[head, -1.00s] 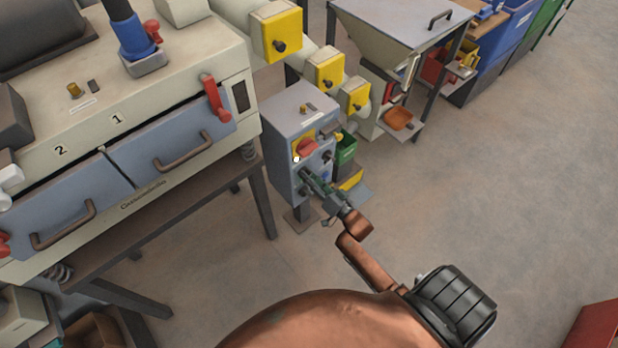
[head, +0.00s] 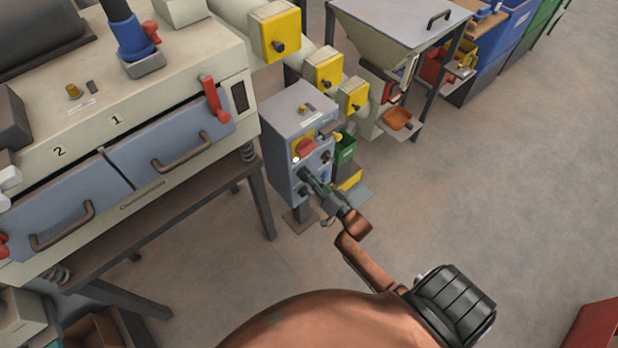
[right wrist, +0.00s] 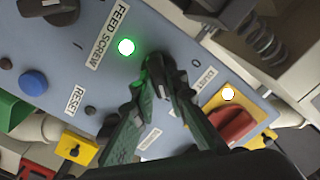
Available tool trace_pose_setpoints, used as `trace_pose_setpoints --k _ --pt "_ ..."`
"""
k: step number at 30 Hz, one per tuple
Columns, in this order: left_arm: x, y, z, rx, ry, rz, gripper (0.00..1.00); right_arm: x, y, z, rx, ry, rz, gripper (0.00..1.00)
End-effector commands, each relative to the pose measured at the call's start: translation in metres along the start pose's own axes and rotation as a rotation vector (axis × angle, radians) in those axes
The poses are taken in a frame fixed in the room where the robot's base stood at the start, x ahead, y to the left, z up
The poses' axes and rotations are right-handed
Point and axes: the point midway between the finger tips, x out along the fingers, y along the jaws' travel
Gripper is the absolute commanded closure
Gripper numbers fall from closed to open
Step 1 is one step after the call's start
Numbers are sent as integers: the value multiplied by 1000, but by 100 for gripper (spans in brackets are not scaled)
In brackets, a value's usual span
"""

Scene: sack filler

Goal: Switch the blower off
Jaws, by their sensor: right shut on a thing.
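The grey control box (head: 284,150) stands on a post right of the big machine. My right gripper (head: 311,182) reaches its front panel from below right. In the right wrist view the gripper (right wrist: 152,78) is shut on a black knob (right wrist: 157,64) on the blue-grey panel (right wrist: 180,40). A lit green lamp (right wrist: 126,47) and a "FEED SCREW" label (right wrist: 108,34) are beside it. The fingers partly hide the knob, and I cannot read a blower label. My left gripper is out of view.
A red rotary switch on a yellow plate (right wrist: 232,124) is close to the fingers, with a white lamp (right wrist: 228,94). A blue button (right wrist: 33,83) is near "RESET". The machine (head: 190,150) borders the box on the left; open floor (head: 480,200) is at right.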

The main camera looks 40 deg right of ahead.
Motion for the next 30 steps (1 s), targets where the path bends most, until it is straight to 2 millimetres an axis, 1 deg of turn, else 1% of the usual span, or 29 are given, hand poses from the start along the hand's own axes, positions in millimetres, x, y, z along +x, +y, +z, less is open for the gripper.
trace_pose_setpoints --k 5,11,21,30 --pt "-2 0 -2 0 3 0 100 0 0 0 -29 -1 1 100" --pt "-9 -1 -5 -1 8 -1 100 0 -1 -1 -128 0 2 100" --pt "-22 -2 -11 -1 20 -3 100 0 -2 0 -428 -1 1 100" --pt "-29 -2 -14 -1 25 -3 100 0 -2 2 -714 -2 2 100"
